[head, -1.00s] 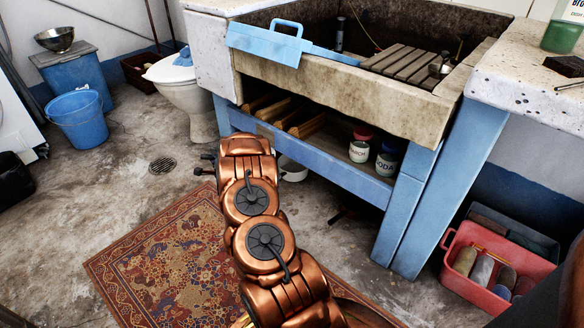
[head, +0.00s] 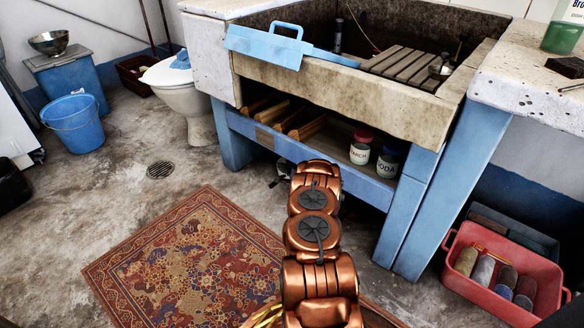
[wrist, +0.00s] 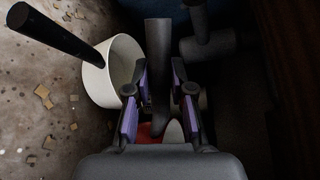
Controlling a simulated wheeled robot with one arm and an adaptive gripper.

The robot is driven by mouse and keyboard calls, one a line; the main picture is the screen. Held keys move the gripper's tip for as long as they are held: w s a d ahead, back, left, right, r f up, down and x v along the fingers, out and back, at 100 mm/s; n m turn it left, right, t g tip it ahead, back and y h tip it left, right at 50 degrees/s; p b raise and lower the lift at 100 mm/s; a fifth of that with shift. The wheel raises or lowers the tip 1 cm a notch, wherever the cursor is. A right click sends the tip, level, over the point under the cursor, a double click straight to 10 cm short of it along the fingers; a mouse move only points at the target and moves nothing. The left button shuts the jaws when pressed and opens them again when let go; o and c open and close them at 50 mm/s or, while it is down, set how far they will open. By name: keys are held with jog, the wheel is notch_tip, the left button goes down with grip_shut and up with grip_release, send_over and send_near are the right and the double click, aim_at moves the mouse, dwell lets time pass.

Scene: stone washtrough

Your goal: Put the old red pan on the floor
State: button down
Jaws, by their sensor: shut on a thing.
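My gripper (wrist: 160,76) shows in the wrist view with its purple-padded fingers on either side of a dark grey handle (wrist: 158,40). The fingers are closed on this handle. A small patch of the red pan (wrist: 149,133) shows low between the fingers, next to a pale rounded patch. Most of the pan is hidden by my gripper, so I cannot tell what it rests on. In the head view my copper arm reaches toward the space under the trough and hides most of my gripper.
A white pot (wrist: 112,75) with a long dark handle stands just left of my gripper. A grey pipe (wrist: 208,40) is at the right. The blue trough frame (head: 345,175) is close ahead. A patterned rug (head: 185,255) and bare floor lie left; a red crate (head: 500,285) stands right.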

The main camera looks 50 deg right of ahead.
notch_tip(320, 180, down, 7)
jog(key=b, duration=0.2)
jog(key=shift+r, duration=0.15)
dwell(0.4)
jog(key=shift+f+b, duration=0.35)
dwell(0.4)
jog(key=c, duration=0.9)
grip_release()
jog(key=shift+c, duration=0.2)
jog(key=shift+s, duration=0.15)
jog(key=v, duration=1.2)
jog(key=shift+r, duration=0.1)
